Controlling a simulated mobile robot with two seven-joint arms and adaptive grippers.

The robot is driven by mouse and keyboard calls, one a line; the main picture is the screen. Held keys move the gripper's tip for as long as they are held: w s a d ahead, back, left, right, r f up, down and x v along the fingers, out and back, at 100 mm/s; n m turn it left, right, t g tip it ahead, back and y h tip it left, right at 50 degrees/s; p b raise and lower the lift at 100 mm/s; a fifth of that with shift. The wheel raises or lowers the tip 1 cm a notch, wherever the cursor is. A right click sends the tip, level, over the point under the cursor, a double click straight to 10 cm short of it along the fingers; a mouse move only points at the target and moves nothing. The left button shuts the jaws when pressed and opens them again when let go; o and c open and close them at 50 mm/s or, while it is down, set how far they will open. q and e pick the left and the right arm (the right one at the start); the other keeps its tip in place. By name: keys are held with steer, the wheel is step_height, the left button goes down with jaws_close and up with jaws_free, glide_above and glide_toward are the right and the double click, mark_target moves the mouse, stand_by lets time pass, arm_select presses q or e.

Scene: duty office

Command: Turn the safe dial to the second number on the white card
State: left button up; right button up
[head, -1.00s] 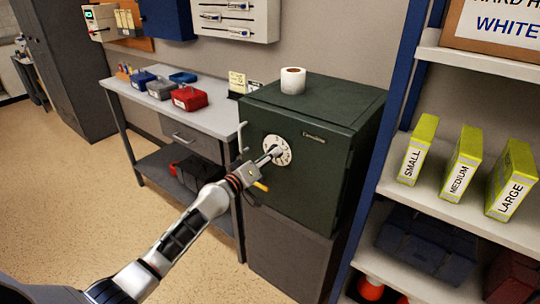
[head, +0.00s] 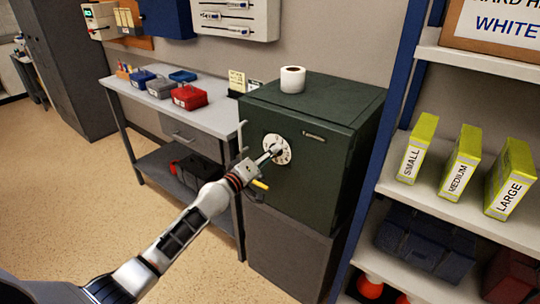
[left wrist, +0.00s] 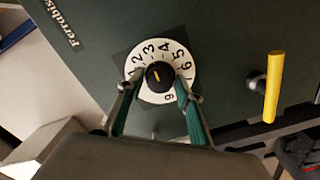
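The dark green safe (head: 300,170) stands beside the bench, with a white numbered dial (head: 284,156) on its front. In the left wrist view the dial (left wrist: 148,53) shows numbers around a black knob (left wrist: 160,77) with a short yellow mark. My left gripper (head: 270,154) is at the dial. The lower part of the dial is partly hidden. My right gripper is out of view.
A yellow safe handle (left wrist: 273,87) sticks out to the right of the dial in the wrist view. A paper roll (head: 292,79) stands on the safe. The grey bench (head: 215,118) with small bins is left; a shelf (head: 500,225) with yellow boxes is right.

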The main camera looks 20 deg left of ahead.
arm_select(q)
steer(key=v, duration=1.2)
stand_by(0.6)
steer(key=s+d+f+m+g+y, duration=0.1)
steer(key=s+f+m, duration=0.3)
steer(key=s+f, duration=0.5)
steer(key=s+d+f+m+g+y, duration=0.1)
steer(key=s+d+f+m+g, duration=0.2)
steer(key=s+f, duration=0.5)
steer(key=s+d+f+m+g+y, duration=0.1)
steer(key=s+f+m, duration=0.3)
steer(key=s+f, duration=0.5)
steer(key=shift+s+d+f+m+g, duration=0.1)
steer(key=shift+s+d+g, duration=0.15)
steer(key=shift+s, duration=0.7)
steer(key=shift+s+d+f+m+g, duration=0.15)
steer(key=shift+s+d, duration=0.15)
steer(key=shift+s, duration=0.7)
steer(key=shift+s+d+f+m+g, duration=0.1)
steer(key=shift+s+d+g, duration=0.15)
steer(key=shift+s, duration=0.7)
